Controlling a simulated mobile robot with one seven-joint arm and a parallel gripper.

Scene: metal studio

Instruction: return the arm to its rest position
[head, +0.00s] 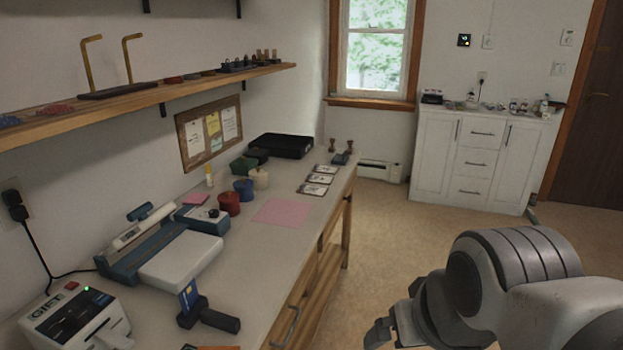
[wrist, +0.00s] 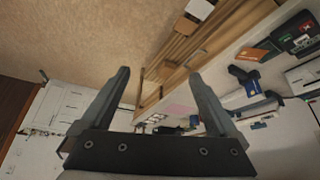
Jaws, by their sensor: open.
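My arm shows at the lower right of the head view, with my gripper (head: 380,332) at its left end, over the floor to the right of the workbench (head: 262,250). In the wrist view my gripper (wrist: 165,95) has its two dark fingers spread wide apart, with nothing between them. The bench edge and its lower wooden shelf show beyond the fingers, apart from them. Part of the gripper is cut off or hidden behind the arm in the head view.
The bench holds a label machine (head: 75,318), a card stand (head: 205,315), a paper trimmer (head: 165,250), colored pots (head: 229,204) and a black tray (head: 281,146). A wall shelf (head: 190,88) hangs above. A white cabinet (head: 470,165) stands far back. The carpet between is clear.

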